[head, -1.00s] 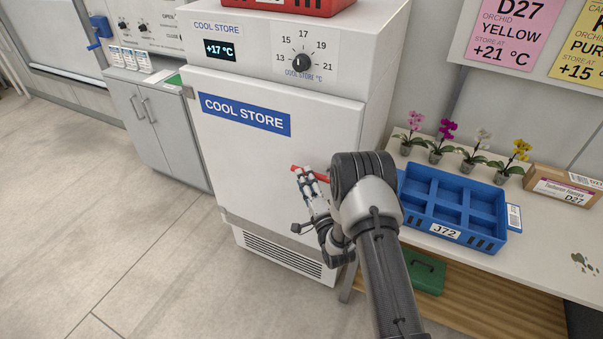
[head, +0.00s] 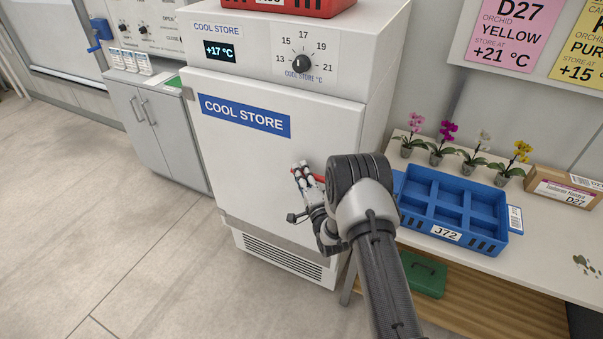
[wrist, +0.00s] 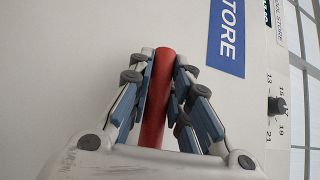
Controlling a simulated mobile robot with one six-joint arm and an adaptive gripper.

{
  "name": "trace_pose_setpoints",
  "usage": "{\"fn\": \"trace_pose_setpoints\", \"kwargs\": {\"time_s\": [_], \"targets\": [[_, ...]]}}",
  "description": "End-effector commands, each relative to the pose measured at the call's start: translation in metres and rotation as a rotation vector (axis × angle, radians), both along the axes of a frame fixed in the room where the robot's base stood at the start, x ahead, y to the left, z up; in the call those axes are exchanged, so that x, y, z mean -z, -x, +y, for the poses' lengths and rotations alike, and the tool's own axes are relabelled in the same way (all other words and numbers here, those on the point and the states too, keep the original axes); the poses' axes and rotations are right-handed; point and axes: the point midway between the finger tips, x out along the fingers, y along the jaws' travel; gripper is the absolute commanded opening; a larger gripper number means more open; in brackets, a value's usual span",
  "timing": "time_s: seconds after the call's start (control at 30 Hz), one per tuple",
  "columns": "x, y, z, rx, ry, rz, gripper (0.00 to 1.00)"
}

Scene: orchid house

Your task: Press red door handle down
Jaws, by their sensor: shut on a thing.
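The red door handle (wrist: 157,98) is a round bar on the white cool store door (head: 240,160). In the wrist view it lies between the two fingers of my gripper (wrist: 162,75), which are shut on it from both sides. In the head view my gripper (head: 303,172) is at the right part of the door, and only a short red piece of the handle (head: 319,177) shows beside it. My arm hides the rest. The door looks closed.
A temperature dial (head: 301,63) and a +17 °C display (head: 220,50) are above the door. Right of my arm, a blue crate (head: 452,235) stands on a bench with several potted orchids (head: 440,148) behind it. The floor at left is clear.

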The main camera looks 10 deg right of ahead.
Motion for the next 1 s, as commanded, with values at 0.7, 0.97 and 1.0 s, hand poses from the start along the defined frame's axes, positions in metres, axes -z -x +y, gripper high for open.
{"fn": "trace_pose_setpoints", "kwargs": {"time_s": [0.7, 0.97, 1.0], "targets": [[0.0003, 0.0001, -0.0001, 0.000, 0.002, 0.002, 0.00], [0.0060, 0.0002, -0.0002, -0.001, 0.059, 0.042, 0.00], [0.0079, 0.0003, -0.0002, -0.001, 0.076, 0.056, 0.00]]}}
